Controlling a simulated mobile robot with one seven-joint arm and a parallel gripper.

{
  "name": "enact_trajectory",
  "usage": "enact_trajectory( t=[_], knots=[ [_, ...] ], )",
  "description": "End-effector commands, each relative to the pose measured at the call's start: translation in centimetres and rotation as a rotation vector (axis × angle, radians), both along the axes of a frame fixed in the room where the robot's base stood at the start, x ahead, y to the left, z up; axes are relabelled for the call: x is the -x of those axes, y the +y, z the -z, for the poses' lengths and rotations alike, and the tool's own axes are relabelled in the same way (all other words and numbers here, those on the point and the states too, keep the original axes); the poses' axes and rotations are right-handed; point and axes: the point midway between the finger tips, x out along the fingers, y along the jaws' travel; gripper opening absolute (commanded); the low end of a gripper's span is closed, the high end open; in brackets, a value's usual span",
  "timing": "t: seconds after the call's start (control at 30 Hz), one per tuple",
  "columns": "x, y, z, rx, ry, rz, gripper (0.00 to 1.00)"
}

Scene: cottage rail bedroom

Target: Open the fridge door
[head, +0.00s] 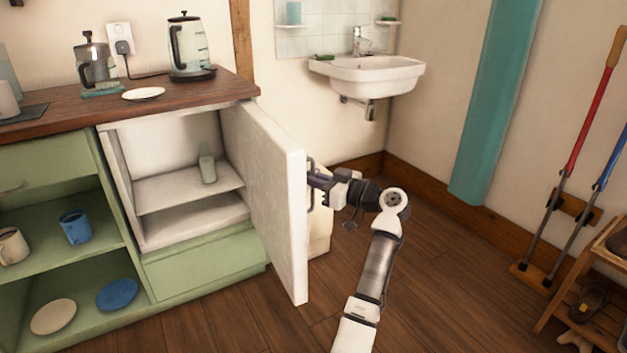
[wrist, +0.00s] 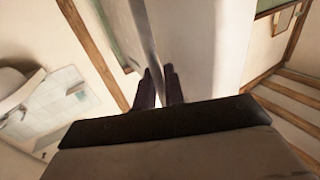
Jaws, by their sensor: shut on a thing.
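The white fridge door (head: 272,190) stands wide open in the head view, swung out from the fridge (head: 190,205) with its outer face to the right. A dark handle (head: 310,183) shows at the door's outer side. My gripper (head: 318,181) is shut on the handle. The fridge interior shows a shelf with a small pale bottle (head: 207,165) on it.
Green shelves with mugs and plates (head: 75,228) stand left of the fridge under a wooden counter (head: 130,108). A white sink (head: 368,76) hangs on the back wall. The wooden floor (head: 450,270) between is clear.

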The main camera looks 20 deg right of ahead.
Motion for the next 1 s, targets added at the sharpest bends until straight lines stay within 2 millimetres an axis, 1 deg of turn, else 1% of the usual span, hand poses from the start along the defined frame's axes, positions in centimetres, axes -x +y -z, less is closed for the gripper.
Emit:
enact_trajectory(
  t=[0.03,0.27,0.3,0.43,0.47,0.8,0.93,1.0],
  knots=[
    [0.4,-0.7,0.6,-0.004,0.009,0.006,0.00],
    [0.4,-0.7,0.5,-0.004,0.009,0.007,0.00],
    [0.4,-0.7,0.5,-0.004,0.009,0.007,0.13],
    [0.3,-0.6,0.4,-0.003,0.006,0.005,0.30],
    [0.3,-0.5,0.3,-0.002,0.006,0.005,0.32],
    [0.3,-0.4,0.1,0.001,0.002,0.002,0.32],
    [1.3,-1.4,0.0,-0.001,0.002,0.004,0.32],
    [2.3,-2.2,0.0,0.000,0.001,0.005,0.32]
  ],
)
